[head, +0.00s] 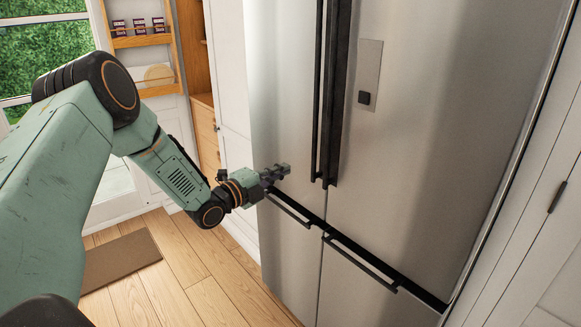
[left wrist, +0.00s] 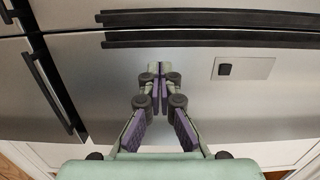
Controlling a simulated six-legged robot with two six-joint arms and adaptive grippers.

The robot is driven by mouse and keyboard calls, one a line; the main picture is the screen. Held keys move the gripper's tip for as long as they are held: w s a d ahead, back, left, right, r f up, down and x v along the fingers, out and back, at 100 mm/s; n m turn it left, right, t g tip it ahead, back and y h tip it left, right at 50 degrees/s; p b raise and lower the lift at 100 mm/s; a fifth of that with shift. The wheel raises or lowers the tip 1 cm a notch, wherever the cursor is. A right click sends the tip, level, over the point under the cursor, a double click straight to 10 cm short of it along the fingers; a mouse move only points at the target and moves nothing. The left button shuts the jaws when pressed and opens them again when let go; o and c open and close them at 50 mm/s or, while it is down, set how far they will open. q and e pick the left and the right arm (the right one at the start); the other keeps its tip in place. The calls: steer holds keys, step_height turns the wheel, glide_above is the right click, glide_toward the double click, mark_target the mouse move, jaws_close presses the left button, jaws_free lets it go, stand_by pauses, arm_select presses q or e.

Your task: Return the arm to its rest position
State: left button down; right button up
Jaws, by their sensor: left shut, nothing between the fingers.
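My left arm comes in from the left in the head view and reaches toward the steel fridge (head: 430,130). My left gripper (head: 284,170) is shut and empty in front of the upper left door, left of the long dark vertical handles (head: 330,90). In the left wrist view the gripper's fingers (left wrist: 160,88) are together with nothing between them, and bare steel lies behind them. I cannot tell how near the tips are to the door. My right gripper is not in view.
The fridge doors look closed. Lower handles (head: 362,264) stick out below the gripper. A small panel (head: 369,75) sits on the right door. A wooden shelf rack (head: 142,41) with several small boxes stands at the back left. A brown mat (head: 120,260) lies on the wooden floor.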

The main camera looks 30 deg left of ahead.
arm_select(q)
steer(key=s+d+f+n+g+y+b, duration=0.25)
steer(key=s+d+f+n+g, duration=0.25)
steer(key=s+f+n, duration=0.6)
steer(key=s+d+f+n+g+y+b, duration=0.1)
steer(key=s+d+f+n+g+b, duration=0.45)
steer(key=f, duration=0.85)
steer(key=s+d+f+n+g+b, duration=0.1)
steer(key=s+f+g+b, duration=0.1)
steer(key=s+f, duration=0.3)
steer(key=s+d+f+n+g+b, duration=0.2)
steer(key=s+f, duration=0.3)
steer(key=s, duration=0.9)
steer(key=s+d+f+n+g+y+b, duration=0.1)
steer(key=s+f, duration=0.4)
steer(key=s, duration=0.5)
steer(key=shift+d+f+n+g+b, duration=0.3)
steer(key=shift+d+n+g+b, duration=0.25)
steer(key=shift+g, duration=0.4)
steer(key=shift+d, duration=0.15)
